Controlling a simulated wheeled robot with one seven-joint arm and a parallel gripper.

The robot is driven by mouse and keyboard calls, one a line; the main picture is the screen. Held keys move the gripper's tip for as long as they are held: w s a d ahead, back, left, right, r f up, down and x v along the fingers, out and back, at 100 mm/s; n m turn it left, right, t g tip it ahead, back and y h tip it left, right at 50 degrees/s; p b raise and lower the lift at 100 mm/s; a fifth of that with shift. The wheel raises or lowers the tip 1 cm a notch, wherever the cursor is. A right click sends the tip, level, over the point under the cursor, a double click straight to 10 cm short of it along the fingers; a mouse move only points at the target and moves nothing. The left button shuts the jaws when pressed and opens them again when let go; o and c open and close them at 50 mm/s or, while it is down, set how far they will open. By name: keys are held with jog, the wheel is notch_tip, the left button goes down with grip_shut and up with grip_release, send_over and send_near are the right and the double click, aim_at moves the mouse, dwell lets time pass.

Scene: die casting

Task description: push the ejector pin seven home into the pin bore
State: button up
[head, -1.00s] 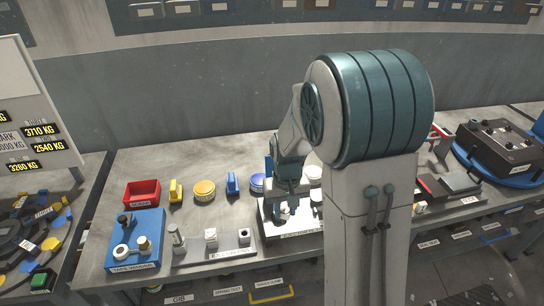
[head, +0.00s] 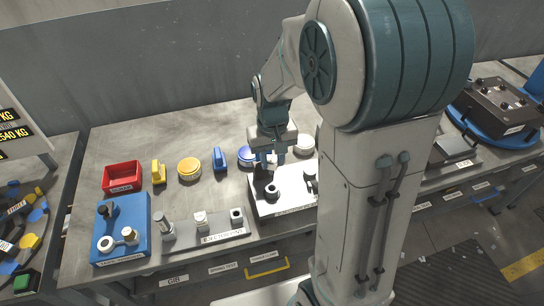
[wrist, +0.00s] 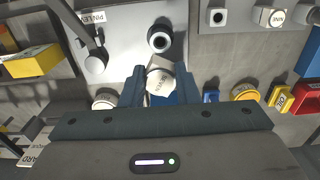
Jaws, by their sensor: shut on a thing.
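My gripper (head: 268,166) is shut on the ejector pin (wrist: 160,80). In the wrist view the pin's pale lettered head shows between the two blue fingers; the lettering is hard to read. The pin bore (wrist: 159,39) is a dark ring with a round opening on the light plate (wrist: 121,50). It shows uncovered in the head view (head: 271,190) too, just in front of my gripper. The pin appears behind the bore and apart from it. Its lower end is hidden.
The pin rack (head: 215,237), left of the plate, holds pins and an empty socket (head: 237,215). A blue fixture (head: 135,215), red bin (head: 122,177), yellow block (head: 158,172), yellow round tin (head: 189,168) and blue block (head: 219,158) stand further left. A lever (wrist: 92,42) stands on the plate.

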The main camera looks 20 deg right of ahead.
aim_at(272, 174)
jog(key=shift+f+b, duration=2.1)
jog(key=shift+f, duration=0.7)
jog(key=shift+f+b, duration=1.65)
jog(key=shift+f, duration=0.35)
jog(key=o, duration=1.2)
jog(key=shift+c, duration=0.2)
notch_tip(272, 174, up, 14)
jog(key=shift+f, duration=0.1)
jog(key=s+f+t, duration=0.3)
jog(key=s, duration=1)
jog(key=shift+s, duration=0.25)
